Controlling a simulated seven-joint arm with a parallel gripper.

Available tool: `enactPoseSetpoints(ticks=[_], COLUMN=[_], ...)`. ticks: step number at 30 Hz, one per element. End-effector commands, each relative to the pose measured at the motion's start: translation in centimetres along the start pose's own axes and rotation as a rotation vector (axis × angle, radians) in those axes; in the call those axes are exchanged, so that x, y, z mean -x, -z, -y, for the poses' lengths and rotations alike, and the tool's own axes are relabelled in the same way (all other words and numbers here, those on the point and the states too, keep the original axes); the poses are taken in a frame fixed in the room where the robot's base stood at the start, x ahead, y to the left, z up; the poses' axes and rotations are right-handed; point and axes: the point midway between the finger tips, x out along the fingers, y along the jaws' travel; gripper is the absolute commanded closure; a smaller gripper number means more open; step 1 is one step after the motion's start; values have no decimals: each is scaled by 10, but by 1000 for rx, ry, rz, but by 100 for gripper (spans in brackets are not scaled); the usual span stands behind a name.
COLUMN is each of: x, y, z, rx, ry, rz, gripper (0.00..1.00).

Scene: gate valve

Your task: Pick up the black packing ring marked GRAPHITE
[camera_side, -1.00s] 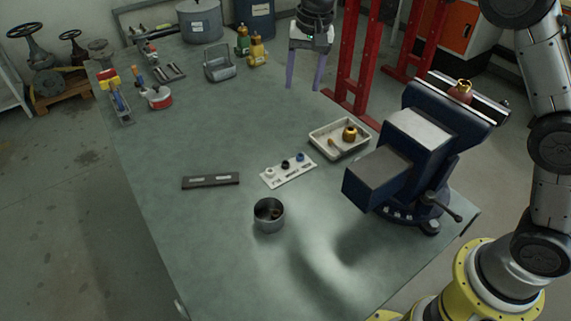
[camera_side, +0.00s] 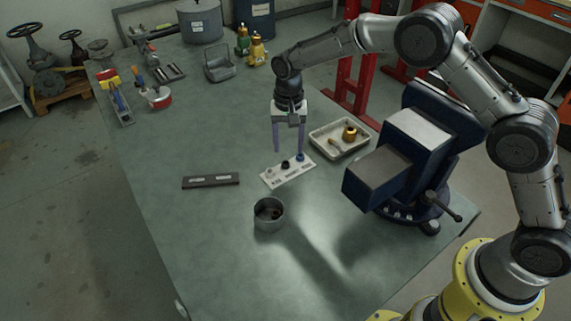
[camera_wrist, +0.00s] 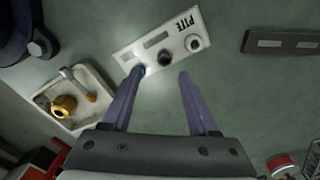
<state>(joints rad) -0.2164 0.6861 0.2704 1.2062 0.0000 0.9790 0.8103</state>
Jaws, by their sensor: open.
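A white board (camera_side: 272,183) lies flat on the bench with three rings on it. The black ring (camera_side: 285,164) is in the middle, between a white ring (camera_side: 269,173) and a blue ring (camera_side: 300,157). In the wrist view the black ring (camera_wrist: 165,57) shows beyond the gap between the fingertips. The label by the white ring reads PTFE; I cannot read the label by the black ring. My gripper (camera_side: 288,152) is open and empty, pointing down above the board. In the wrist view, its left fingertip partly covers the blue ring (camera_wrist: 141,70).
A white tray (camera_side: 313,137) with brass parts sits just behind the board. A blue vise (camera_side: 395,160) stands at the right. A round metal tin (camera_side: 268,222) stands in front, and a dark labelled bar (camera_side: 211,181) lies to the left. The left bench surface is mostly clear.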

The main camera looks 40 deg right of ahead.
Motion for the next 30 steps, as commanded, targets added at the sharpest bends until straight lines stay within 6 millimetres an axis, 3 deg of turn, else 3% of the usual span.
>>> enactPoseSetpoints(ticks=[11, 20, 30], x=[-46, -51, -51], y=[-5, -4, -4], z=[7, 7, 7], rx=[0, 0, 0], ry=[-2, 0, 0], rz=[2, 0, 0], gripper=[40, 40, 98])
